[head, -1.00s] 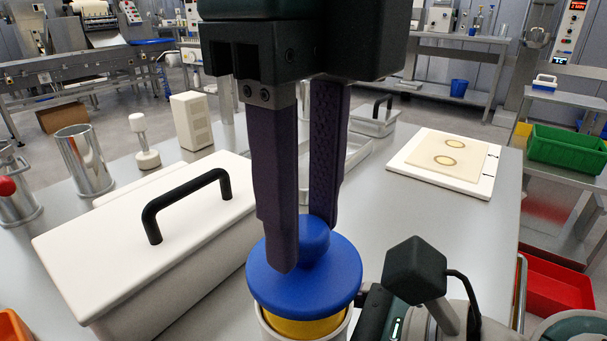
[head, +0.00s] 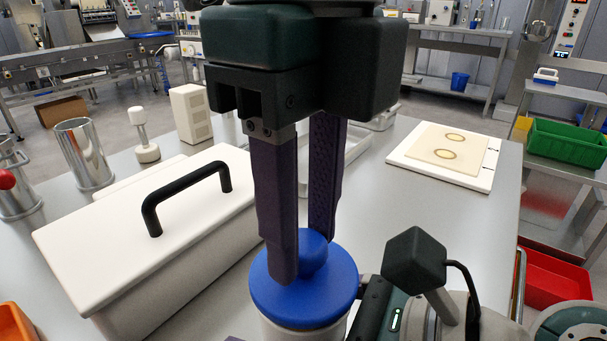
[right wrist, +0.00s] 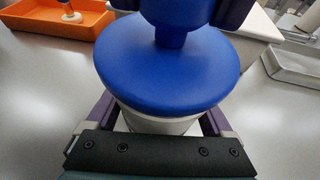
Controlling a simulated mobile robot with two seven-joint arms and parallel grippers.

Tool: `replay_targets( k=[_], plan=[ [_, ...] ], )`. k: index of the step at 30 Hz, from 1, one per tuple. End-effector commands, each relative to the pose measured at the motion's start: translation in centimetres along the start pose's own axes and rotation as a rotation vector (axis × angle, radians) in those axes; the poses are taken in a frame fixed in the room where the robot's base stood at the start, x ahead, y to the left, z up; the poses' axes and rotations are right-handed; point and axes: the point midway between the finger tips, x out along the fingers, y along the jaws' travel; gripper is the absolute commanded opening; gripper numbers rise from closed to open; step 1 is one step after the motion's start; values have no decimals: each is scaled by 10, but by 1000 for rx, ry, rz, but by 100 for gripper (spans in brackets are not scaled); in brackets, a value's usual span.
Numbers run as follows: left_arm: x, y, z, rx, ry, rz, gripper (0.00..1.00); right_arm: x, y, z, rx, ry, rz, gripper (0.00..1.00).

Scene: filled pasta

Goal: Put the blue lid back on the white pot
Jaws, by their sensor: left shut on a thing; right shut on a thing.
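The blue lid (head: 335,290) is a round disc with a knob, level over the white pot (head: 300,332) at the bottom centre of the head view. My left gripper (head: 304,256) points down and is shut on the lid's knob. The right wrist view shows the lid (right wrist: 165,75) covering the pot's mouth, with the white pot wall (right wrist: 160,126) just under it. I cannot tell whether the lid is fully seated. My right gripper (right wrist: 154,122) is shut around the pot, one finger on each side. The pot's inside is hidden.
A white box with a black handle (head: 150,230) stands close left of the pot. A steel cylinder (head: 84,153) and an orange tray (right wrist: 55,18) are further left. A white board (head: 445,157) lies at the back right. The table right of the pot is partly clear.

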Motion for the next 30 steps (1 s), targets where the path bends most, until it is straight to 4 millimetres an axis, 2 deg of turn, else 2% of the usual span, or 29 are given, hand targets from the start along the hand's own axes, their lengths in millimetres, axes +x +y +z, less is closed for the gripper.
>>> replay_targets(
  k=[13,30],
  plan=[
    [0,0,0,0,0,-1,0,0,0,0,1,1,0,0],
    [11,0,0,0,1,-1,0,0,0,0,1,1,0,0]
  ],
)
